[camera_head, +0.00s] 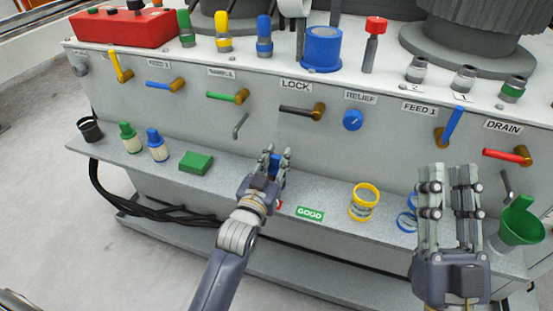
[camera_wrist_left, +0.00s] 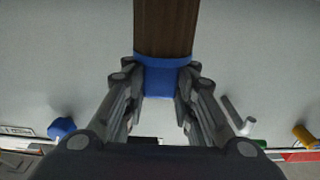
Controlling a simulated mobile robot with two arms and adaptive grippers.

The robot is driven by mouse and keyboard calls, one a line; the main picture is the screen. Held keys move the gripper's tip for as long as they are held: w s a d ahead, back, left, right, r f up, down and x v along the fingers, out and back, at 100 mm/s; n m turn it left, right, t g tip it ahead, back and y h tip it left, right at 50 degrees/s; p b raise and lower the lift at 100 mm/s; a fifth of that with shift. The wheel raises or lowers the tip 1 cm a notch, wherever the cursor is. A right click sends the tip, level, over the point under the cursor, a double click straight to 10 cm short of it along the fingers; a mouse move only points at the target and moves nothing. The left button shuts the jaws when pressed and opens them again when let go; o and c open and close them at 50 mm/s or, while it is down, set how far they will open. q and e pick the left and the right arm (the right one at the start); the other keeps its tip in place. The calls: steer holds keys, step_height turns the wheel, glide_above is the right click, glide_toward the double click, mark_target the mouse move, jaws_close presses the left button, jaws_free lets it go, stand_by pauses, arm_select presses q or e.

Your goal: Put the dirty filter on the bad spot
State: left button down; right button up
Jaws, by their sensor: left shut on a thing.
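My left gripper (camera_head: 274,160) is shut on the dirty filter, whose blue end (camera_head: 276,168) shows between the fingers above the shelf. In the left wrist view the filter has a brown body (camera_wrist_left: 166,28) and a blue end band (camera_wrist_left: 163,78) between the two fingers. A small red patch (camera_head: 279,204), probably the bad spot, shows beside my left wrist and is mostly hidden by it. A green GOOD label (camera_head: 310,213) lies just right of it. My right gripper (camera_head: 448,172) is raised in front of the panel's right side, with no object visible in it; its opening is unclear.
The narrow shelf (camera_head: 328,196) also holds a green block (camera_head: 196,162), two small bottles (camera_head: 128,138), a black cup (camera_head: 90,129), a yellow-rimmed cylinder (camera_head: 364,202), a partly hidden blue-rimmed one (camera_head: 406,221) and a green funnel (camera_head: 520,222). Valve handles project from the panel above.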

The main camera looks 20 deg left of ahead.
arm_select(q)
steer(key=c, duration=1.3)
jaws_free()
steer(key=shift+r, duration=0.15)
steer(key=shift+s, duration=0.35)
steer(key=s+p, duration=0.1)
steer(key=s, duration=0.4)
steer(key=shift+s+a+p, duration=0.1)
steer(key=shift+p, duration=0.3)
steer(key=s+p, duration=0.1)
steer(key=s, duration=0.5)
steer(key=s+d+r+h, duration=0.1)
steer(key=r, duration=0.1)
steer(key=d+r+m+h, duration=0.1)
steer(key=r, duration=0.2)
steer(key=s+d+r+m+h, duration=0.1)
steer(key=r, duration=0.2)
steer(key=shift+s+d+r+g, duration=0.2)
steer(key=shift+s+d+g, duration=0.1)
steer(key=shift+d, duration=0.1)
arm_select(e)
steer(key=w+f+g+h, duration=0.2)
steer(key=f+g, duration=0.5)
steer(key=f, duration=0.5)
steer(key=shift+w+d+h, duration=0.3)
steer(key=shift+w, duration=0.6)
